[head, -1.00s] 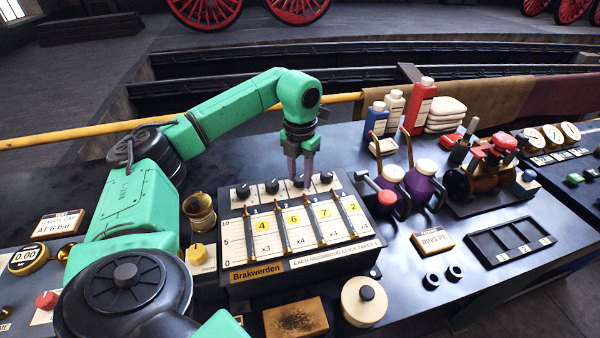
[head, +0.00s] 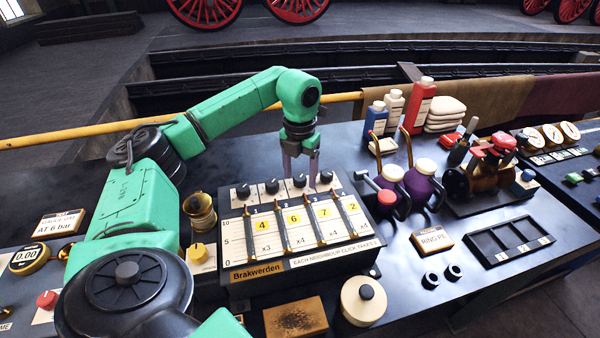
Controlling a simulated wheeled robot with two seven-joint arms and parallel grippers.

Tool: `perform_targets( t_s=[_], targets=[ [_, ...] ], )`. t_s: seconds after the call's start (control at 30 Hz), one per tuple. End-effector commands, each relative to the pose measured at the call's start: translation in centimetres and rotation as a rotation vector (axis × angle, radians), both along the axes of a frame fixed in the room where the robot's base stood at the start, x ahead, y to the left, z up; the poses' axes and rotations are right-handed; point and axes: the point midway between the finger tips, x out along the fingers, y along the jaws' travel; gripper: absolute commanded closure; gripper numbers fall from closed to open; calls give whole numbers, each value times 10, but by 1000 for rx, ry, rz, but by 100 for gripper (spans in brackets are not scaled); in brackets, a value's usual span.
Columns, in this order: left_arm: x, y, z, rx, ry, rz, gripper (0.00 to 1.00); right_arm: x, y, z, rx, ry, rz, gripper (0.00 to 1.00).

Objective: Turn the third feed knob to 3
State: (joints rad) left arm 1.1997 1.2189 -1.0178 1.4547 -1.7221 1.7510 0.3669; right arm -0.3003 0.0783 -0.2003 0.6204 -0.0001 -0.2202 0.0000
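The feed panel (head: 262,270), labelled Brakwerden, has a row of black knobs along its back edge. The third knob (head: 299,181) is between the first two knobs, (head: 243,191) and (head: 272,186), and the rightmost knob (head: 326,177). My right gripper is not in view.
A cream lidded pot (head: 364,302) and a brown block (head: 295,318) lie in front.

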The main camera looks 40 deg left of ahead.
Motion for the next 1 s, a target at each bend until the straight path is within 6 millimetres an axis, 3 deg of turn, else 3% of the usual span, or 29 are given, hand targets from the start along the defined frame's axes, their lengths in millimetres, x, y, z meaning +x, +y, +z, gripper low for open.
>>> perform_targets(
  t_s=[0.17,0.27,0.47,0.53,0.63,0.77,1.0],
  targets=[
    [0,-1,7,0,0,-1,28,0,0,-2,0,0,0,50],
    [1,-1,24,0,-3,-1,28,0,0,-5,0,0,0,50],
    [1,-1,85,-2,-5,-1,28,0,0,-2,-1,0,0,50],
    [0,0,114,0,-4,0,28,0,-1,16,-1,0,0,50],
    [0,0,135,1,-3,0,28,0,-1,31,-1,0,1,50],
    [0,0,147,0,-2,0,28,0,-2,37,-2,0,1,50],
    [-1,0,146,0,0,0,28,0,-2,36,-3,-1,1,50]
  ],
)
